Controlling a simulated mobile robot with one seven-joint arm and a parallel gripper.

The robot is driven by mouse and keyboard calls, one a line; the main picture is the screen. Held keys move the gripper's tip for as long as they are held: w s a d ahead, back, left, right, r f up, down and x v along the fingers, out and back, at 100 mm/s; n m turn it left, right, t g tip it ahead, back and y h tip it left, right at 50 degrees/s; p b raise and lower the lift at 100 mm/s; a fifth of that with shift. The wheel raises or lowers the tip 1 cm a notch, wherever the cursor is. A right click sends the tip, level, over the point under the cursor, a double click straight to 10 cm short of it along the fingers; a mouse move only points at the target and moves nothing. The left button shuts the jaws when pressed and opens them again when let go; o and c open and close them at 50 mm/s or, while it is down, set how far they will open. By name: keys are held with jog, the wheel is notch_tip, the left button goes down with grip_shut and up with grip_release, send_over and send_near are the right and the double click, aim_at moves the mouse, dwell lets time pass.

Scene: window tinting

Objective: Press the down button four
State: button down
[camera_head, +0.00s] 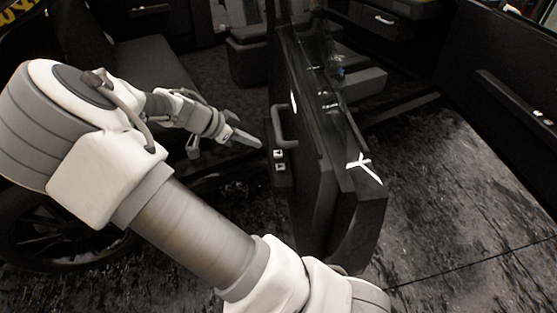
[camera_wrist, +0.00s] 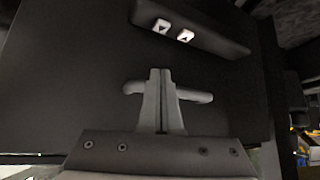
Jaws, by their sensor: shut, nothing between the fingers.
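Two small white buttons sit on a dark armrest of the open car door (camera_head: 312,190). In the head view one button (camera_head: 279,153) is above the other (camera_head: 280,167). In the wrist view a left button (camera_wrist: 161,26) and a right button (camera_wrist: 186,35) bear small dark arrow marks; the left mark seems to point down in the picture, the right one up. My gripper (camera_head: 260,143) is shut and empty, beside the door. In the wrist view its fingertips (camera_wrist: 160,71) appear below the buttons, apart from them, overlapping the door handle.
The grey door handle (camera_head: 276,126) is close to my fingertips; it also shows behind the fingers in the wrist view (camera_wrist: 198,96). Whether they touch cannot be told. A seat (camera_head: 150,60) is at the back left. Open floor (camera_head: 450,200) lies right of the door.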

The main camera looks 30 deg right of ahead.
jog(key=b, duration=0.3)
send_over(284, 165)
jog(key=a, duration=0.3)
jog(key=f, duration=0.7)
jog(key=shift+d+f, duration=0.25)
jog(key=shift+f, duration=0.15)
notch_tip(284, 165, down, 2)
jog(key=shift+a+f, duration=0.15)
jog(key=shift+f, duration=0.5)
